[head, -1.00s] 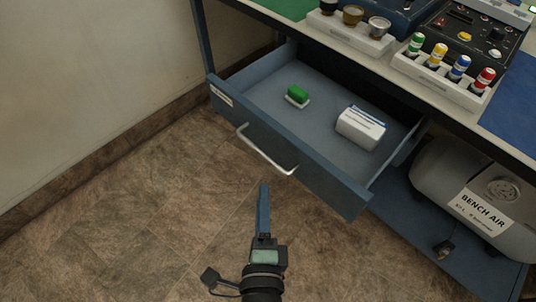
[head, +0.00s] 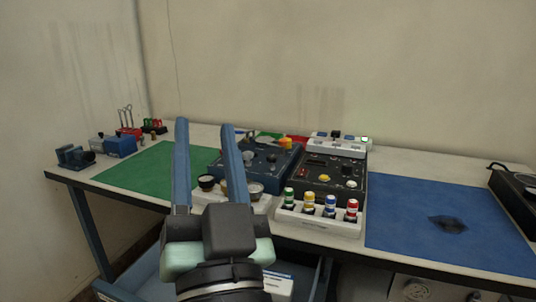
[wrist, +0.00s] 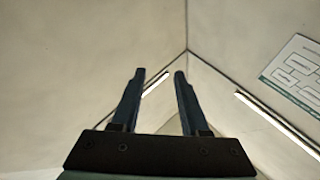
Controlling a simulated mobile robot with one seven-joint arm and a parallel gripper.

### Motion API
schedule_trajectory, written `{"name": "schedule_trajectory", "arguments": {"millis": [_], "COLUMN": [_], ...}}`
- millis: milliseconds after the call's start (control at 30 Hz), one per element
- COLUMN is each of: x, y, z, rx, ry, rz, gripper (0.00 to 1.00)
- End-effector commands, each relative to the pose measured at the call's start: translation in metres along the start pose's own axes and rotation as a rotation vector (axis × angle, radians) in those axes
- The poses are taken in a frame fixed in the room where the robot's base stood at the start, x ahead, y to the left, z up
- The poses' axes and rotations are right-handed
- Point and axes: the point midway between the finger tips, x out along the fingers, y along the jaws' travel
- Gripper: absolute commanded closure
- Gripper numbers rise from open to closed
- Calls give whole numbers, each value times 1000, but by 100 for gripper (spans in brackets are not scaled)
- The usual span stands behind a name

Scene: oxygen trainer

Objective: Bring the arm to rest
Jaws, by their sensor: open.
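My gripper (head: 208,128) points upward in the head view, in front of the workbench (head: 420,165). Its two blue fingers stand apart with nothing between them. In the wrist view my gripper (wrist: 160,74) is also open and empty, with only walls, ceiling and light strips behind it. The fingers overlap part of the green mat (head: 135,172) and a blue instrument box (head: 270,165) in the head view.
A rack with several coloured-cap bottles (head: 318,223) stands at the bench front. A blue mat (head: 440,205) with a dark patch lies at right. Small blue fixtures (head: 120,146) stand at left. Below, the drawer (head: 145,280) shows partly, open, behind my arm.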

Motion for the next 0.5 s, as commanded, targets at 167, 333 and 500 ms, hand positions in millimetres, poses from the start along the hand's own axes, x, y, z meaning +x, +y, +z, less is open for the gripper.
{"name": "schedule_trajectory", "arguments": {"millis": [167, 333, 500], "x": [10, 7, 30], "y": [-3, -8, -19], "z": [-98, -172, -201], "rx": [-288, -484, -471], "ry": [186, 315, 299], "rz": [64, 151, 145], "gripper": [55, 55, 55]}}
